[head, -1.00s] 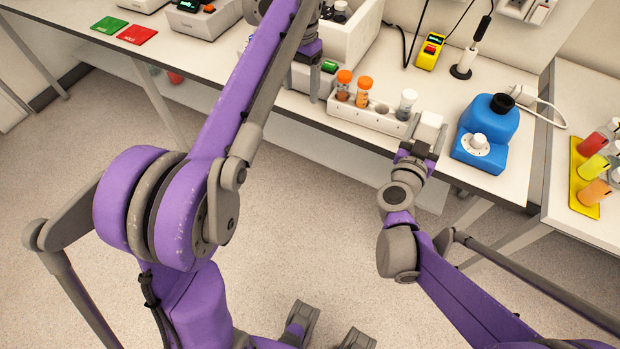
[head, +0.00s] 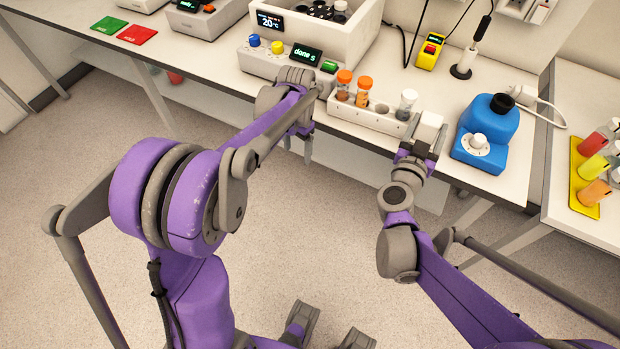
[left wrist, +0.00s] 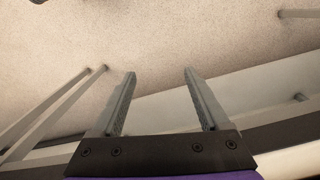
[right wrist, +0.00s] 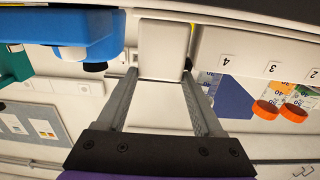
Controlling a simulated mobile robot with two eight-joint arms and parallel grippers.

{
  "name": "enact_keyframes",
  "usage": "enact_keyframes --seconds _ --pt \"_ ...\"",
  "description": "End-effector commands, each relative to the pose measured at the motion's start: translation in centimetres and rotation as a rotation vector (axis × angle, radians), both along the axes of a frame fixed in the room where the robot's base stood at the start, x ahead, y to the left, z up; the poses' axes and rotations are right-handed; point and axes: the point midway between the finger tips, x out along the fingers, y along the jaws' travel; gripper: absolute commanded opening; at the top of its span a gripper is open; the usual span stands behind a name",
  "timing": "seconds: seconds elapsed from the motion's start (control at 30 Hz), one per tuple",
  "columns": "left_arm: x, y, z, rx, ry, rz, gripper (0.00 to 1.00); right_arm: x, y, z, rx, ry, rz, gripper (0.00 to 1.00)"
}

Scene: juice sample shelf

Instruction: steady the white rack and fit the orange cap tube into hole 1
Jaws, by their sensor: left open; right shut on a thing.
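The white rack (head: 352,117) stands along the table's front edge. Two orange cap tubes stand upright at its left end, one further left (head: 344,84) and one beside it (head: 364,91). An empty hole (head: 381,108) follows, then a pale-capped tube (head: 405,104). My right gripper (head: 418,146) is shut on the block at the rack's right end; the block shows between its fingers in the right wrist view (right wrist: 160,50). Orange caps (right wrist: 265,110) and labels 2, 3 and 4 also show there. My left gripper (head: 298,150) is open and empty, in front of the table edge, left of the rack.
A white machine (head: 285,65) with knobs and a display reading "done" stands behind my left gripper. A blue device (head: 487,135) is right of the rack. A yellow tray (head: 584,185) with coloured bottles lies on the right table. Floor is clear before the table.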

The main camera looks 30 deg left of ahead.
Motion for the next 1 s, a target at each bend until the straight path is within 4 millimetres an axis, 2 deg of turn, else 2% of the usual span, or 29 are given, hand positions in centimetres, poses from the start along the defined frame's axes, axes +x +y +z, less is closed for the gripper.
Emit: enact_keyframes --seconds 0.23,0.4,0.63,1.0 --pt "-1.7 -0.9 -4.7 0.002 0.006 -0.013 0.78 0.0 0.4 0.0 0.0 0.001 0.008 0.0" --pt "-2.3 -2.5 -7.3 0.003 0.011 0.007 0.78 0.0 0.4 0.0 0.0 0.001 0.008 0.0" --pt "-2.1 -4.6 -8.6 0.003 0.014 0.057 0.78 0.0 0.4 0.0 0.0 0.001 0.008 0.0" --pt "-2.1 -5.0 -8.8 0.003 0.015 0.07 0.78 0.0 0.4 0.0 0.0 0.001 0.008 0.0"
